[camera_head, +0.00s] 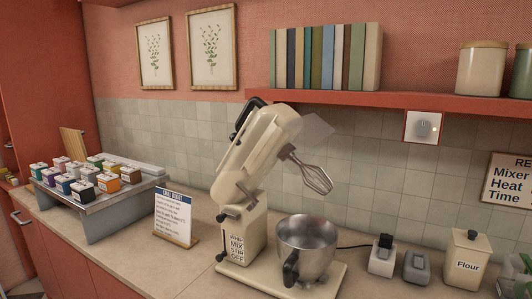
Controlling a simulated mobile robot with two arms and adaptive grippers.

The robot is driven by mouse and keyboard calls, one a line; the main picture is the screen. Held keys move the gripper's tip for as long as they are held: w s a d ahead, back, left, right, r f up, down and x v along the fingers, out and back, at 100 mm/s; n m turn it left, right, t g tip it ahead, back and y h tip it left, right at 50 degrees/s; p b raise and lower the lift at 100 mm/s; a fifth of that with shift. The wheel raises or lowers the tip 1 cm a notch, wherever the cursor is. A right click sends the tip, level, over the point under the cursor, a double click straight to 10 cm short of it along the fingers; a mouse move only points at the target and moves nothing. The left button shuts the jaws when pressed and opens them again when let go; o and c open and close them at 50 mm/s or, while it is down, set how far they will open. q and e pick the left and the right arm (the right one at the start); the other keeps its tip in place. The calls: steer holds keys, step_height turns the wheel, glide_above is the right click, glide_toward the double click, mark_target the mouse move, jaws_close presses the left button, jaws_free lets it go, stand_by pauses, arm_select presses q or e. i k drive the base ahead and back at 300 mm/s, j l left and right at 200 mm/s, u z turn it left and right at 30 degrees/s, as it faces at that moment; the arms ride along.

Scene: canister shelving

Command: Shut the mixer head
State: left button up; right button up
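The cream stand mixer has its head (258,148) tilted up and back, with a black handle (243,116) along its upper left side. A wire whisk (311,172) hangs from the raised head, pointing down to the right and clear of the bowl. A grey see-through flap (315,128) shows by the top of the head. The metal bowl (308,236) with a black handle stands on the cream mixer base (262,279). The mixer column (236,238) carries a lettered label. Neither of my grippers is in view.
A text card (173,217) stands left of the mixer. A rack (96,208) of small coloured boxes stands farther left. Right of the bowl are small containers (382,258) and a flour canister (467,260). A red shelf (400,97) with books runs above.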

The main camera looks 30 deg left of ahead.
mark_target(233, 185)
steer(key=j, duration=1.45)
steer(key=j+z, duration=0.1)
steer(key=j, duration=1.4)
